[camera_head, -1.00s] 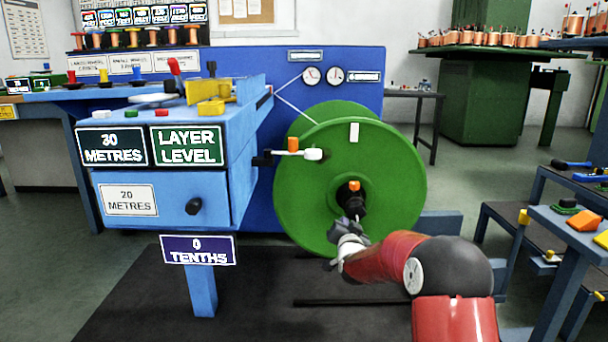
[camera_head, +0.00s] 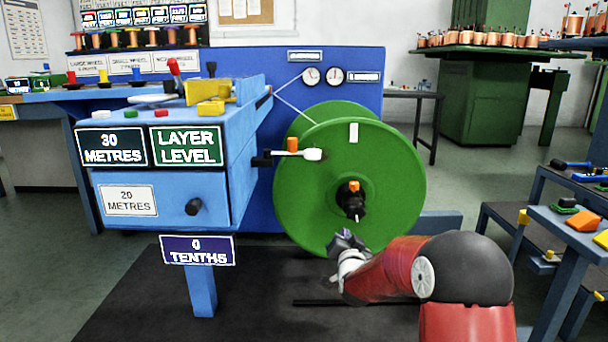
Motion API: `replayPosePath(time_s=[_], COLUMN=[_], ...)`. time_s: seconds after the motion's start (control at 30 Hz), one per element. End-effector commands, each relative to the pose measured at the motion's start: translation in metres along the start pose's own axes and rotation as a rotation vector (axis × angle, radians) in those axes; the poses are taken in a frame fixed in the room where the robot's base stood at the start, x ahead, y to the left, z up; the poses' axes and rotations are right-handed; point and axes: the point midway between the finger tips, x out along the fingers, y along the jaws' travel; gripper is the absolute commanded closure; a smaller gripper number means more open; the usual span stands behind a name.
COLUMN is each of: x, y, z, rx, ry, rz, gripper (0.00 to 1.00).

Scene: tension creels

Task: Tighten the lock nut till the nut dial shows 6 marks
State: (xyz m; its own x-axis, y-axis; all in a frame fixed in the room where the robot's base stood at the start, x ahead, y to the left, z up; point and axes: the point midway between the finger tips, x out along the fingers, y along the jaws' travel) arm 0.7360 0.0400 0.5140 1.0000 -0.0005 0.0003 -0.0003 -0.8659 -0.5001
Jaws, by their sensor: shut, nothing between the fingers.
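The lock nut (camera_head: 350,201) is the black piece at the hub of the large green reel (camera_head: 395,170). An orange piece (camera_head: 354,186) sits on its top. Two white round dials (camera_head: 312,76) and (camera_head: 335,76) are on the blue back panel; their marks are too small to read, and I cannot tell which is the nut dial. My gripper (camera_head: 340,240) is below and slightly left of the lock nut, in front of the reel's lower part, apart from the nut. Its fingers look closed and empty.
A blue machine body (camera_head: 160,200) stands left of the reel, with signs reading 30 METRES, LAYER LEVEL, 20 METRES and 0 TENTHS. A white-ended lever (camera_head: 300,154) juts across the reel's left side. Blue benches (camera_head: 565,225) with coloured parts stand at the right.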

Motion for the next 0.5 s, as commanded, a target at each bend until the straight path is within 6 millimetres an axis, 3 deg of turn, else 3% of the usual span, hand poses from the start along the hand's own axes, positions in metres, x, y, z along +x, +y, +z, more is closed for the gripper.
replayPosePath(time_s=[0.27, 0.5], x=[0.001, 0.003], y=[0.003, 0.033], z=[0.002, 0.018], rx=[-0.009, -0.121], ry=[-0.005, -0.032], rz=[0.008, 0.061], gripper=[1.0, 1.0])
